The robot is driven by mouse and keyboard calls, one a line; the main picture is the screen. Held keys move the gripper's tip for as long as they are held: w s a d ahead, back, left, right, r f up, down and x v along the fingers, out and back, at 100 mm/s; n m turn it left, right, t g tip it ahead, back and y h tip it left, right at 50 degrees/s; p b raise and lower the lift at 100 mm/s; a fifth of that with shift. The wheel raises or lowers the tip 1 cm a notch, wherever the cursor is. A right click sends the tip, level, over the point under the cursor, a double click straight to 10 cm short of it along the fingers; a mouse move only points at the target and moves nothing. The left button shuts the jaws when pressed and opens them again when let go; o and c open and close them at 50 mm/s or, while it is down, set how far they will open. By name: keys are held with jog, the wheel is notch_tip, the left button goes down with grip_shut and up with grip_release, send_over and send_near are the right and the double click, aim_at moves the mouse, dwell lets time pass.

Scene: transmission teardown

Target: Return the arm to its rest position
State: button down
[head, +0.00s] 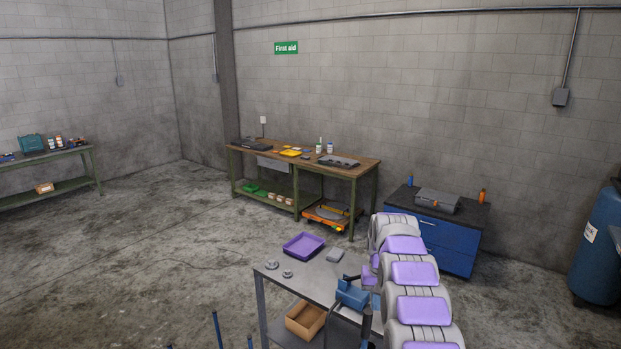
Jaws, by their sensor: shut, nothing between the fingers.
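My grey and purple arm (415,272) rises from the lower right edge in the head view and reaches up beside the grey work table (312,290). A small purple part at the arm's far end, on its left side, looks like my gripper (369,279). It is shut and empty, partly hidden by the arm links, and seems to be above the table's right side. I cannot tell how high above the table it is.
The table holds a purple tray (303,246), small round metal parts (272,265), a grey block (335,255) and a blue vise (352,294). A cardboard box (305,319) sits below. A blue cabinet (447,244) and wooden bench (350,172) stand behind.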

jog(key=s+a+r+b, duration=0.2)
jog(key=s+r+b, duration=0.1)
jog(key=s, duration=0.8)
jog(key=s+a+r+b, duration=0.2)
jog(key=s+r+b, duration=0.15)
jog(key=s, duration=0.75)
jog(key=s+f+b, duration=0.2)
jog(key=s+f, duration=0.2)
jog(key=s, duration=1.2)
jog(key=s+a+f+n+g+b, duration=0.1)
jog(key=s+f+b, duration=0.2)
jog(key=s, duration=1.2)
jog(key=shift+s+f, duration=0.35)
jog(key=shift+f, duration=0.55)
